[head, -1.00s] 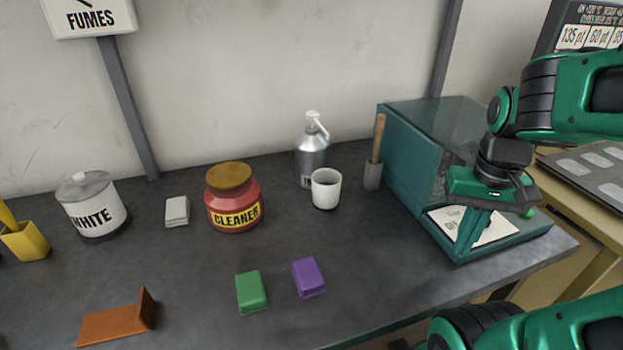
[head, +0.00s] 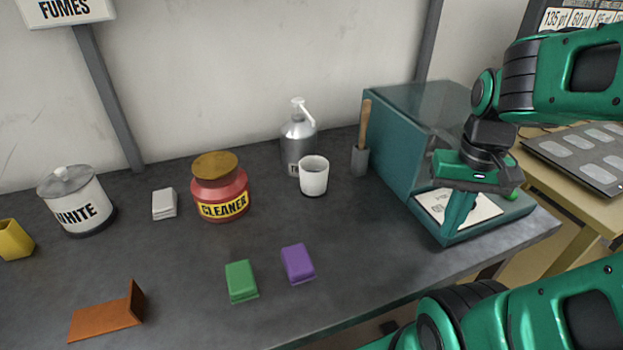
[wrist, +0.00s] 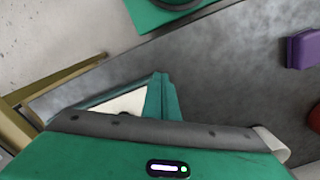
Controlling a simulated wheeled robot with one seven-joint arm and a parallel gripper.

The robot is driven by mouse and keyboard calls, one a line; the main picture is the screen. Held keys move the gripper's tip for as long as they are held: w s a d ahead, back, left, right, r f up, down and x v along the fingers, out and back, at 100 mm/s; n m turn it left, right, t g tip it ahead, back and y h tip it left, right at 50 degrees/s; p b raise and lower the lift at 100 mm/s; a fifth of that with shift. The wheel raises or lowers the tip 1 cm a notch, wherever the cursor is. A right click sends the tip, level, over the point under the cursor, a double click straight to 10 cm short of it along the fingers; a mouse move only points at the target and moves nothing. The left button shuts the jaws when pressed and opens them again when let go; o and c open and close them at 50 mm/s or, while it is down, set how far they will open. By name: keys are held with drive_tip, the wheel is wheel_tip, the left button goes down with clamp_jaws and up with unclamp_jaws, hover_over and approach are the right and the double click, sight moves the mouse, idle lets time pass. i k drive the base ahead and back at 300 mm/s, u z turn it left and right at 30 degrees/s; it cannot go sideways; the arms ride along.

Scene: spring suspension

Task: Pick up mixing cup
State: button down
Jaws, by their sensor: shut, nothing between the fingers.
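The mixing cup, a white cup (head: 313,180), stands upright on the dark bench in the head view, just in front of a grey metal pump bottle (head: 298,142). I take this cup to be the mixing cup; no label shows on it. My green gripper (head: 457,218) hangs to the right of the cup, well apart from it, in front of the teal glass-topped booth (head: 393,150). It is shut and empty, pointing down.
A red cleaner jar (head: 219,186), a white tin (head: 77,203) and a white block (head: 164,204) stand left. Green (head: 241,281) and purple (head: 298,264) blocks lie in front. A grey holder with a wooden-handled tool (head: 360,160) stands between cup and booth.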

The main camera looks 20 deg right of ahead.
sight(313, 177)
drive_tip(key=z, duration=0.45)
drive_tip(key=k, duration=0.55)
drive_tip(key=z, duration=0.55)
drive_tip(key=k, duration=0.8)
drive_tip(key=z, duration=0.05)
drive_tip(key=i, duration=1)
